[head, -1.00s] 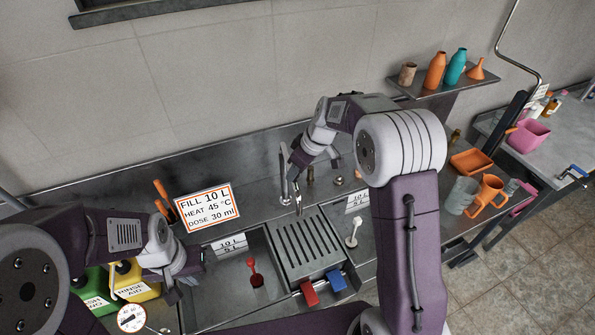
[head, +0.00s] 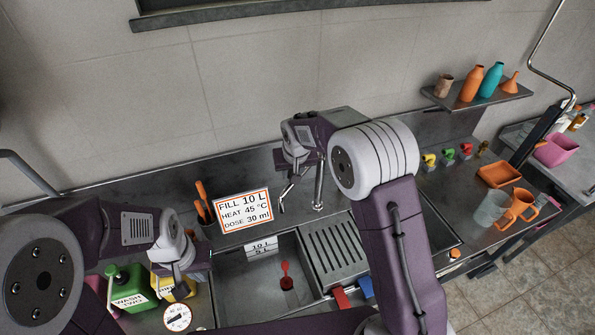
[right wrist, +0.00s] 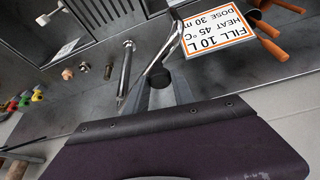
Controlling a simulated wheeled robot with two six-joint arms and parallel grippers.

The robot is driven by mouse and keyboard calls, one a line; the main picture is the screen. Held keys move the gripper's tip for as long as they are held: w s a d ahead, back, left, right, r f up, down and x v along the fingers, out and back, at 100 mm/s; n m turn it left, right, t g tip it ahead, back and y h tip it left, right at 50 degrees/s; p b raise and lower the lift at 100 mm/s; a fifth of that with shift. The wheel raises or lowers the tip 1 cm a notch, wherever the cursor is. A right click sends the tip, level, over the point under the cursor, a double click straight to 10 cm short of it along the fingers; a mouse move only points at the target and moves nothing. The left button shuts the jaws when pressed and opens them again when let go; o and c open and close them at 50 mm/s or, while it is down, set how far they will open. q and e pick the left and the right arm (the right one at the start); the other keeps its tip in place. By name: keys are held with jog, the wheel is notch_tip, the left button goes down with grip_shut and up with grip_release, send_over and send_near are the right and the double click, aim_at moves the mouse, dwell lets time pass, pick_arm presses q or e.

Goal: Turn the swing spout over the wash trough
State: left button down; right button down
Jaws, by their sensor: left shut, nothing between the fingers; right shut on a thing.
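The swing spout (head: 289,188) is a thin chrome tube with a bent end. In the right wrist view the spout (right wrist: 171,48) runs from the top of a chrome post (right wrist: 125,75) toward the sign. My right gripper (head: 301,168) is shut on the spout just left of the post; its dark fingers (right wrist: 165,92) also show in the right wrist view. The spout's end shows near the back edge of the left trough (head: 252,292), which holds a red stopper. My left gripper (head: 180,284) is shut and empty by the bottles.
A sign (head: 245,210) with orange-handled tools stands left of the spout. A ribbed drainer (head: 335,248) lies right of the left trough. Green (head: 130,290) and yellow (head: 168,288) bottles stand at the left. An orange tray (head: 498,175) and jugs are at the right.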

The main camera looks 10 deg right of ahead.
jog(key=shift+w+a+r+m, duration=0.1)
jog(key=shift+w+a+m, duration=0.2)
jog(key=shift+w, duration=0.05)
jog(key=c, duration=1.1)
grip_release()
jog(key=shift+s+d, duration=0.1)
